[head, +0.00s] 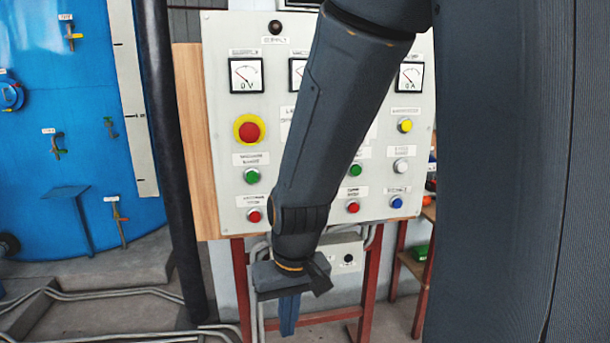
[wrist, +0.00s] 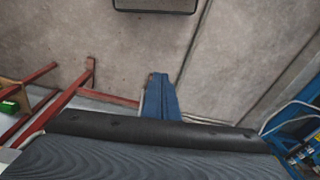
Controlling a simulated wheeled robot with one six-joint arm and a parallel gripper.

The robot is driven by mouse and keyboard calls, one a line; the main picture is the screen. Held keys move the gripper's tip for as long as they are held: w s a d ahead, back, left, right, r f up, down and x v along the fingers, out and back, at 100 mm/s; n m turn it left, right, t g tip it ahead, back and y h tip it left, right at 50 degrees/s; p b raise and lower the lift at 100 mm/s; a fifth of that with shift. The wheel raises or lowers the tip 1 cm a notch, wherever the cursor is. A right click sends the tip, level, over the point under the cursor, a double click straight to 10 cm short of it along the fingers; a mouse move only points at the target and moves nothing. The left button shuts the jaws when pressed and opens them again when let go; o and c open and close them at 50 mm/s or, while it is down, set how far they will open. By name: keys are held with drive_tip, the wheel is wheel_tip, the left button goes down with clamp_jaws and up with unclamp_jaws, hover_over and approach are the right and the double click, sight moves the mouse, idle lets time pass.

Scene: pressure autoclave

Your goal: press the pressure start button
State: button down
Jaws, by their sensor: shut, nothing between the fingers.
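The control panel (head: 222,108) is a pale upright board with gauges and coloured buttons, seen in the head view behind my arm. Its green buttons (head: 251,176) and (head: 355,170), red buttons (head: 254,216) and (head: 353,207), yellow button (head: 405,125), white button (head: 401,165) and blue button (head: 396,202) show. Their labels are too blurred to tell which one is pressure start. My arm hides the middle of the panel. My gripper (head: 288,318) is shut and empty, pointing down below the panel's lower edge, apart from the buttons. It also shows in the wrist view (wrist: 162,92).
A large red emergency knob on a yellow ring (head: 249,130) sits at the panel's left. Red frame legs (head: 370,285) and a small grey box (head: 345,255) are below the panel. A blue tank (head: 70,130) and pipes stand left. A black post (head: 172,170) rises between.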

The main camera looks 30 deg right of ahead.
drive_tip(key=w+d+r+m+t+p, duration=0.2)
drive_tip(key=w+d+r+m+t, duration=0.6)
drive_tip(key=w+d+r+m, duration=0.5)
drive_tip(key=w+d+r, duration=0.2)
drive_tip(key=d+r, duration=0.1)
drive_tip(key=r, duration=0.3)
drive_tip(key=shift+w+t+y, duration=0.3)
drive_tip(key=shift+t, duration=0.1)
drive_tip(key=shift+r, duration=0.1)
drive_tip(key=w+d+p, duration=0.1)
drive_tip(key=w+d, duration=0.1)
drive_tip(key=w, duration=0.6)
drive_tip(key=shift+w+d, duration=0.2)
drive_tip(key=shift+w, duration=0.05)
drive_tip(key=shift+w, duration=0.15)
idle(0.6)
drive_tip(key=shift+w+d, duration=0.1)
drive_tip(key=shift+w, duration=0.15)
